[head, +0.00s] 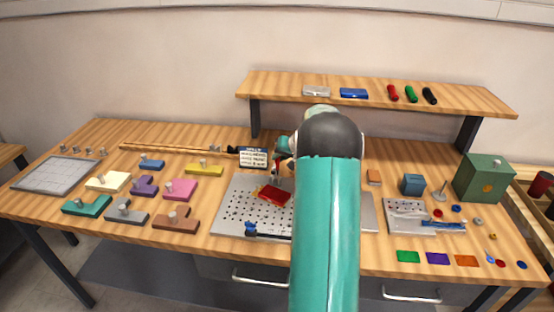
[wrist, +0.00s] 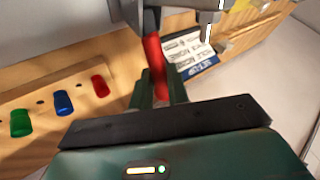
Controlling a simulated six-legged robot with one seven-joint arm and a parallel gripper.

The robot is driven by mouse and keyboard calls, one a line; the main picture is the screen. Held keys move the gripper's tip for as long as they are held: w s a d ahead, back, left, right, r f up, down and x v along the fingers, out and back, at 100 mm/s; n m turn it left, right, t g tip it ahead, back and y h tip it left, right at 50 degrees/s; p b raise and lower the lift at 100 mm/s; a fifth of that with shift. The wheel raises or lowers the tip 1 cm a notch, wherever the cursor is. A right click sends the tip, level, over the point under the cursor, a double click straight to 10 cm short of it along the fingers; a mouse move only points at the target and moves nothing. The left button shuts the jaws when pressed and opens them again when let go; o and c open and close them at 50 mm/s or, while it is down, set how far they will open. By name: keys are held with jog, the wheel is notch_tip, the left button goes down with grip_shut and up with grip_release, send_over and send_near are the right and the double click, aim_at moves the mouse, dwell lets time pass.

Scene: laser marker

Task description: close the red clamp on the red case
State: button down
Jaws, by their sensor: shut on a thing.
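The red case (head: 273,195) lies on the perforated metal plate (head: 235,212), left of my arm in the head view. My gripper (head: 284,166) is just behind the case, partly hidden by my own arm. In the wrist view my gripper (wrist: 160,92) is shut on a red bar (wrist: 154,58), which looks like the handle of the red clamp. The bar stands up between the fingers, and its far end meets a grey metal part (wrist: 185,6). Whether the clamp's tip touches the case cannot be seen.
A printed card (head: 253,158) stands close behind the gripper. A blue clamp (head: 250,229) sits at the plate's front edge. Coloured blocks (head: 180,189) lie to the left. A raised shelf (head: 280,87) runs along the back. A green box (head: 484,178) stands far right.

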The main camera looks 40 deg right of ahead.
jog(key=shift+s+a+r, duration=0.1)
jog(key=shift+a+r, duration=0.15)
jog(key=shift+r, duration=0.05)
jog(key=shift+s+a+r+n+t+h, duration=0.1)
jog(key=shift+r+n+t+h, duration=0.1)
jog(key=shift+t+h, duration=0.2)
jog(key=shift+s+a+r+n+t+h, duration=0.1)
jog(key=shift+n+t+h, duration=0.1)
jog(key=shift+t+h, duration=0.2)
jog(key=shift+d, duration=0.1)
jog(key=c, duration=1.3)
grip_release()
jog(key=shift+f, duration=0.1)
jog(key=shift+c, duration=0.2)
jog(key=v, duration=1.4)
jog(key=shift+w, duration=0.1)
jog(key=shift+c, duration=0.2)
